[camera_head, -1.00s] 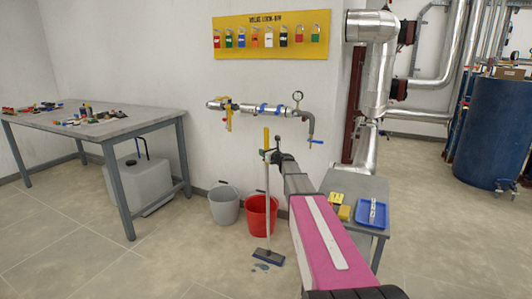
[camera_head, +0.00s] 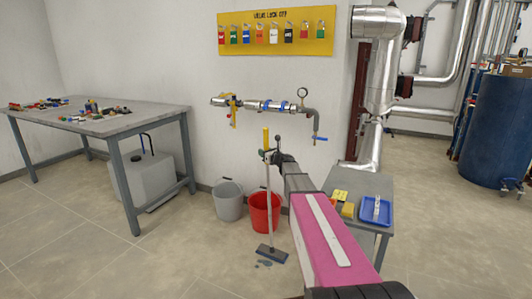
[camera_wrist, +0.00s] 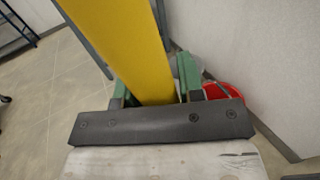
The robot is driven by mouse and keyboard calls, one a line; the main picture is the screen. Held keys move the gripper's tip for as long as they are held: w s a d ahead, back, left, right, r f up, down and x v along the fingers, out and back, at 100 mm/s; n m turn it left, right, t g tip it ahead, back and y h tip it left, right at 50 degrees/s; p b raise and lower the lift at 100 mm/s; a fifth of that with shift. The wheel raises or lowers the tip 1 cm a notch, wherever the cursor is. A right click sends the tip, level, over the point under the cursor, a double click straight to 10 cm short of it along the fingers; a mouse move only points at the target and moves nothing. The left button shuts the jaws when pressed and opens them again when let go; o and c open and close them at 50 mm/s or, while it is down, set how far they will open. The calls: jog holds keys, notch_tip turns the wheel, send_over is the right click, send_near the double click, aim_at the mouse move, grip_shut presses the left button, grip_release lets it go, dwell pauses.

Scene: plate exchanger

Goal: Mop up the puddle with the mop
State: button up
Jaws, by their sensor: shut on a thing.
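The mop stands nearly upright, with a yellow grip (camera_head: 265,138), a grey pole (camera_head: 268,205) and a flat dark head (camera_head: 271,254) down at the floor. My gripper (camera_head: 271,156) is shut on the mop's upper handle; in the wrist view the yellow grip (camera_wrist: 125,50) runs between the green fingers (camera_wrist: 152,88). The puddle (camera_head: 264,264) shows as small dark blue-grey patches on the tiles, just in front of the mop head. The head's edge is beside it; whether they touch I cannot tell. The mop head may hide part of the puddle.
A grey bucket (camera_head: 228,201) and a red bucket (camera_head: 262,213) stand behind the mop by the wall. A small table (camera_head: 384,220) with a blue tray (camera_head: 376,210) is at right, a workbench (camera_head: 140,121) at left. The floor at front left is clear.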

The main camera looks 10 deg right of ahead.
jog(key=s+a, duration=0.7)
jog(key=s, duration=0.3)
jog(key=s+a, duration=0.8)
jog(key=s, duration=0.3)
jog(key=shift+s+a, duration=0.25)
jog(key=shift+s, duration=0.05)
jog(key=shift+w+r, duration=0.1)
jog(key=shift+r, duration=2.4)
grip_shut()
dwell(0.9)
jog(key=shift+r, duration=0.1)
dwell(1.2)
